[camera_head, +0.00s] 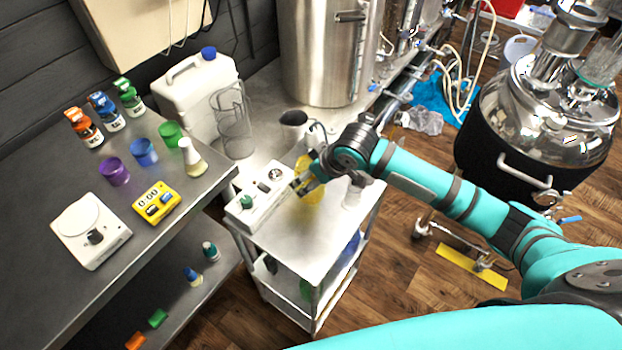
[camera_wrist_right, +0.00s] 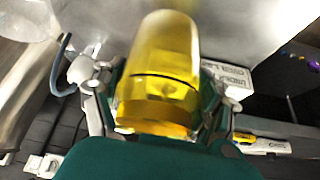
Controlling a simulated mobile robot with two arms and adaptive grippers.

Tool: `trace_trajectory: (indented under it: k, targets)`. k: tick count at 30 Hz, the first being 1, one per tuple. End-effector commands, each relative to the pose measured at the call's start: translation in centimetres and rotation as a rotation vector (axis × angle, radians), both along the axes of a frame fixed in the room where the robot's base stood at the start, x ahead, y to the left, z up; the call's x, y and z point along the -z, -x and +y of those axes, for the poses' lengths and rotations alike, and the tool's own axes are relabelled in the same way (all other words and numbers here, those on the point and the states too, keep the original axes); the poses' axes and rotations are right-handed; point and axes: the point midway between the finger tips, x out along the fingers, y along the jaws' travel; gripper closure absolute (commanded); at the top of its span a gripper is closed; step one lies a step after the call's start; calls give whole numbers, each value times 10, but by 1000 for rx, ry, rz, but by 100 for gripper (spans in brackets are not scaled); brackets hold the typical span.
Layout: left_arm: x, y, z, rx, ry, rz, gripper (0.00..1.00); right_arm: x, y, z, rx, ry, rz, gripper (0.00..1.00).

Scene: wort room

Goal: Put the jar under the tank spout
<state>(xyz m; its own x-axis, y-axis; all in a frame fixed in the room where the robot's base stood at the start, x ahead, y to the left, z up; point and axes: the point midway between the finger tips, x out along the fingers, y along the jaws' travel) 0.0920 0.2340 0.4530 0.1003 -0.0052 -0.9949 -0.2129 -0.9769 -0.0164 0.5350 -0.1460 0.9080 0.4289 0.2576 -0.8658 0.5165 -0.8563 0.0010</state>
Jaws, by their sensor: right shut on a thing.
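The jar, a see-through yellow one (camera_wrist_right: 160,65), is between the fingers of my right gripper (camera_wrist_right: 160,95) in the right wrist view, which is shut on it. In the head view my right gripper (camera_head: 308,178) is over the small cart's top, and the yellow jar (camera_head: 311,192) shows partly behind it. I cannot tell if the jar touches the cart top. A steel tank with a black jacket (camera_head: 530,130) stands at the right, with a small outlet valve with a blue handle (camera_head: 552,204) low on its side. My left gripper is not in view.
The metal cart (camera_head: 300,245) carries a white stirrer-like device (camera_head: 260,198) and a clear flask (camera_head: 353,192). A large steel pot (camera_head: 325,50) stands behind. A bench (camera_head: 70,180) with bottles and cups is at left. A yellow strip (camera_head: 470,268) lies on the wood floor below the jacketed tank.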

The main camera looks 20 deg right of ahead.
Motion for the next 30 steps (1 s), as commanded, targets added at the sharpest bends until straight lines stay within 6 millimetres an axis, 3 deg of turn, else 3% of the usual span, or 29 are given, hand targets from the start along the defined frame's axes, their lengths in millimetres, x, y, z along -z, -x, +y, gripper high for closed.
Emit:
trace_trajectory:
  k: [5, 12, 23, 24, 30]
  targets:
    - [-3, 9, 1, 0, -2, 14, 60, 4, -10, -3, 1, 0, 1, 68]
    - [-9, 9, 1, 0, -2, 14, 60, 33, -9, -3, -1, -1, 0, 68]
    - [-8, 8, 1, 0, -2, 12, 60, 38, -9, -3, 0, -1, -1, 68]
    - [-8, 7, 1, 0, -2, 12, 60, 39, -9, -3, 0, 0, 0, 27]
    - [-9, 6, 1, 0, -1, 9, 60, 39, -9, -3, 0, 0, 0, 1]
